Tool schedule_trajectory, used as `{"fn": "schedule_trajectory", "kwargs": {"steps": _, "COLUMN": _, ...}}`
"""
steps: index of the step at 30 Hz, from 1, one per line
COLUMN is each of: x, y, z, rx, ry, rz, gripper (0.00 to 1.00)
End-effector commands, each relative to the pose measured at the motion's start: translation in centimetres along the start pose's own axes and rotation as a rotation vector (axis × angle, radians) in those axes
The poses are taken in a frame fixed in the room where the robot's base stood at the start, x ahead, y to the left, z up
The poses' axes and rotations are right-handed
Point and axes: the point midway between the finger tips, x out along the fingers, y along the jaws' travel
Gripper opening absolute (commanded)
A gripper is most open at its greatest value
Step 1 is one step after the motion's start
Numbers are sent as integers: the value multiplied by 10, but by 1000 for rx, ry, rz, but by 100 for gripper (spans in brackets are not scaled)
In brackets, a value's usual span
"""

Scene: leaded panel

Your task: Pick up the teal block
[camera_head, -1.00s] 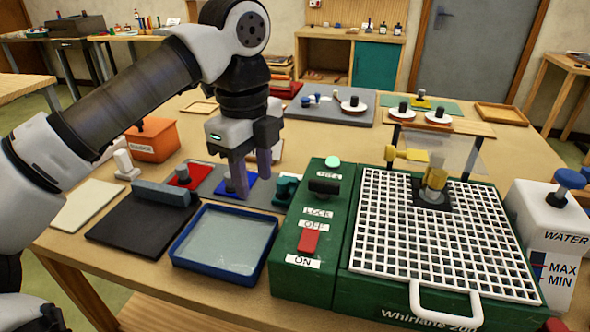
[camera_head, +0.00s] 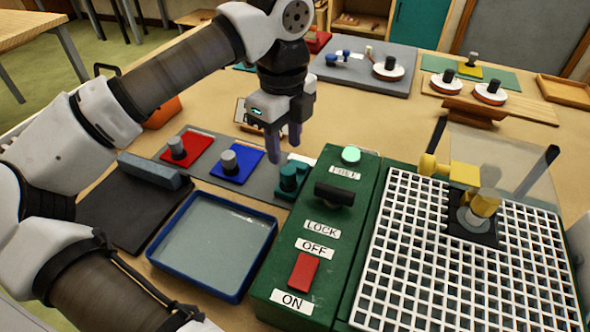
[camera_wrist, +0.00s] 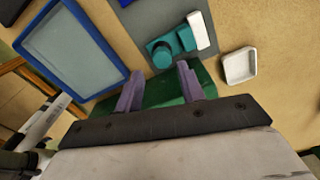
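The teal block (camera_head: 289,182) has a round knob on it and sits at the right end of a grey mat (camera_head: 262,186), beside the green machine. In the wrist view the teal block (camera_wrist: 172,45) lies just ahead of the fingertips, with a white piece (camera_wrist: 199,30) against its side. My gripper (camera_head: 284,140) is above and behind the block in the head view, apart from it. In the wrist view my gripper (camera_wrist: 158,78) shows two purple fingers, spread and with nothing between them.
The green machine (camera_head: 325,215) with a red switch and white grid (camera_head: 435,260) stands right of the block. A blue-rimmed tray (camera_head: 265,262) is in front. Red (camera_head: 196,148) and blue (camera_head: 237,167) plates with knobs lie left. A small white dish (camera_wrist: 239,66) is nearby.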

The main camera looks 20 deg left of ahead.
Motion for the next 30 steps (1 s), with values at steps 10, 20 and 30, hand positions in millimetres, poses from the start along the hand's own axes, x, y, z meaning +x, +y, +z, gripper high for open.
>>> {"fn": "schedule_trajectory", "kwargs": {"steps": 10, "x": 30, "y": 0, "z": -2, "rx": 2, "ry": 4, "rz": 0, "gripper": 39}}
{"fn": "schedule_trajectory", "kwargs": {"steps": 20, "x": 71, "y": -1, "z": -5, "rx": 1, "ry": 1, "rz": -1, "gripper": 39}}
{"fn": "schedule_trajectory", "kwargs": {"steps": 30, "x": 73, "y": -1, "z": -4, "rx": 0, "ry": 0, "rz": -1, "gripper": 26}}
